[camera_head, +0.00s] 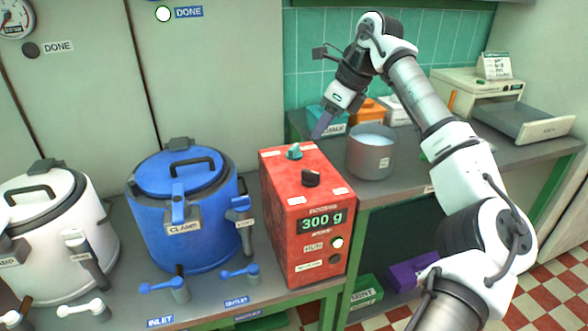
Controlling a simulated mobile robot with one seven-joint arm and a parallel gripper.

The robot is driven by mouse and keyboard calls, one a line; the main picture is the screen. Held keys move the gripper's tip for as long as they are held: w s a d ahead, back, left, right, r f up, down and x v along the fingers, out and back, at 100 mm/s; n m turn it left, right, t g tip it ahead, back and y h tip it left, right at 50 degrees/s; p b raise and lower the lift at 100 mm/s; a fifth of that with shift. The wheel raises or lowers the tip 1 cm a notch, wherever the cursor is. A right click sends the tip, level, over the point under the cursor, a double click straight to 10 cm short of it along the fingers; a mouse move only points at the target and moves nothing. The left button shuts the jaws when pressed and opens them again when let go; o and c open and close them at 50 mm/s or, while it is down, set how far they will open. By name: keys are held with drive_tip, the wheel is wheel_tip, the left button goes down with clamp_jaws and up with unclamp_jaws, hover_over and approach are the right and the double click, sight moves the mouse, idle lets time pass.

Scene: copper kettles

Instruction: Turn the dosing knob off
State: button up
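A red dosing box (290,220) stands on the bench in the middle, with a display (320,220) reading 300 g. On its top are a teal pointed knob (294,152) at the back and a black knob (311,179) at the front right. The small labels beside the knobs are not readable. On its front, a white lamp (337,243) looks lit, and a dark round one (335,259) sits below. My gripper (319,134) points down above the box's back right edge, right of the teal knob and apart from it. Its fingers appear edge-on, so their opening is unclear.
A grey pot (371,152) stands right of the box. A blue kettle (182,220) and a white kettle (50,235) stand to its left, with levers in front. Small bins (368,110) and a scale-like machine (480,90) stand behind on the right-hand bench.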

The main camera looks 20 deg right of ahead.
sight(311, 171)
drive_tip(key=shift+m+h, duration=0.3)
drive_tip(key=shift+h, duration=0.1)
drive_tip(key=x, duration=0.4)
drive_tip(key=d+p+x, duration=0.1)
drive_tip(key=x, duration=0.3)
drive_tip(key=s+d+f+x, duration=0.1)
drive_tip(key=x, duration=0.3)
drive_tip(key=shift+w+d+f, duration=0.1)
drive_tip(key=shift+f, duration=0.15)
drive_tip(key=shift+c, duration=0.2)
clamp_jaws()
